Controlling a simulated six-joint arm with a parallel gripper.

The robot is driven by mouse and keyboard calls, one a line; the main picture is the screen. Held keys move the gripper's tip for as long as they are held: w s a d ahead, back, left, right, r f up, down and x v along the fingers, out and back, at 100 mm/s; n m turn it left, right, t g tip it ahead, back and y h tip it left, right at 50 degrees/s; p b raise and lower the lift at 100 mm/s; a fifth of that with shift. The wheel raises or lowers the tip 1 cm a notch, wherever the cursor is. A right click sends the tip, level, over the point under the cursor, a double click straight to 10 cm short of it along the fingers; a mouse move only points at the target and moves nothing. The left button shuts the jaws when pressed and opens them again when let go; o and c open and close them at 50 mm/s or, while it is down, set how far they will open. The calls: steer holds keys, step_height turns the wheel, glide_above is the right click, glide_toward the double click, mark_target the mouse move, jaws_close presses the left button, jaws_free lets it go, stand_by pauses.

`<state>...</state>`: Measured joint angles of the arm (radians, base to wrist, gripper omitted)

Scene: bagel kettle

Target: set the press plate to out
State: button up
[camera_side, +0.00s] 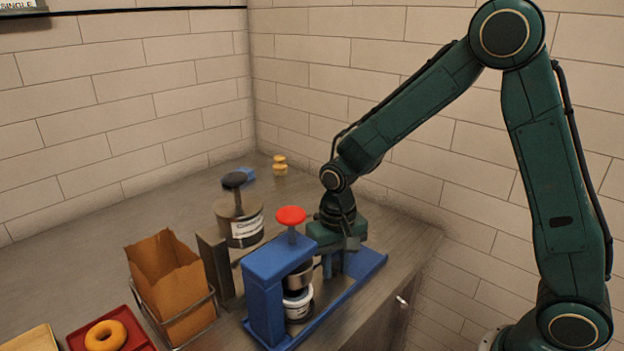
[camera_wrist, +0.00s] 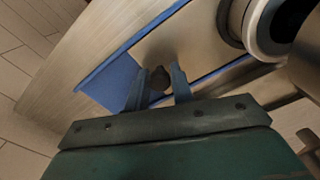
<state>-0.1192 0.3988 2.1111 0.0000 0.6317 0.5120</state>
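The blue press (camera_side: 270,275) with a red knob (camera_side: 290,215) on top stands at the front of the counter. A flat grey plate (camera_side: 330,300), which looks like the press plate, lies on its blue base; it also shows in the wrist view (camera_wrist: 195,45). A small dark knob (camera_wrist: 160,78) stands on this plate. My gripper (camera_side: 338,268) points down over the right end of the base. In the wrist view, my gripper's two fingers (camera_wrist: 159,82) are apart, one on each side of the dark knob, with a slight gap showing. Contact is unclear.
Left of the press are a labelled canister (camera_side: 240,222), a brown paper bag (camera_side: 170,280) in a wire holder and a red tray (camera_side: 140,335) with a bagel (camera_side: 105,336). The counter's right edge is close.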

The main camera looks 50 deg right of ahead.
jaws_close()
steer(key=shift+d, duration=0.1)
steer(key=d, duration=1.1)
steer(key=shift+o, duration=2.4)
jaws_free()
steer(key=shift+a, duration=0.1)
steer(key=shift+r, duration=0.2)
step_height(320, 180, up, 14)
steer(key=shift+f, duration=0.25)
